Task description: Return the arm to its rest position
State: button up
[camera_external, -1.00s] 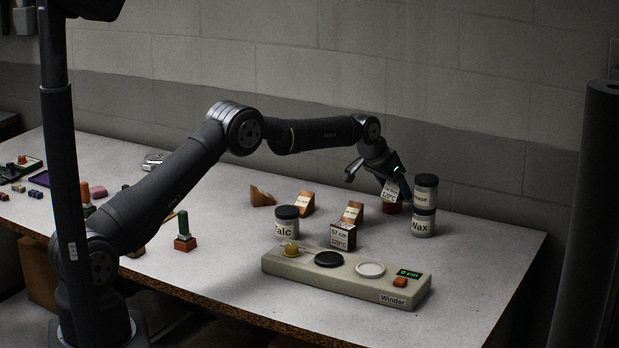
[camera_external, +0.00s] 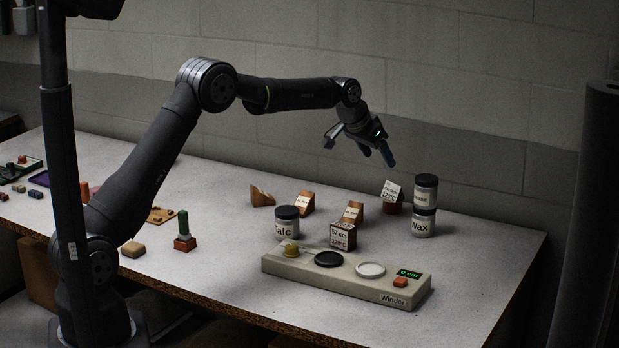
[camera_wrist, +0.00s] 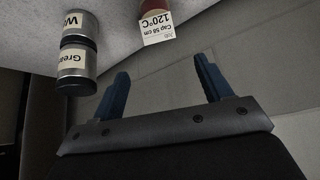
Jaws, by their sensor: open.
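My gripper (camera_external: 376,155) hangs above the back right part of the table (camera_external: 470,270), open and empty, clear of everything below it. In the wrist view its two blue fingers (camera_wrist: 160,90) stand wide apart with nothing between them. Below and a little to its right, a dark red block with a white card (camera_external: 392,194) stands on the table. The card shows in the wrist view (camera_wrist: 157,28) and reads "Cap 58 cm 120°C". My arm arches over the table from its base at the left.
Two stacked jars (camera_external: 424,208), the lower marked Wax, stand right of the card. A Talc jar (camera_external: 286,222), a labelled cube (camera_external: 343,236), wooden wedges (camera_external: 305,203) and the Winder box (camera_external: 345,277) stand nearer the front. A grey wall is behind. The air around the gripper is free.

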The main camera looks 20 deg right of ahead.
aim_at(394, 185)
dwell(0.4)
jog(key=x, duration=1.2)
jog(key=shift+r, duration=0.85)
jog(key=shift+f, duration=0.1)
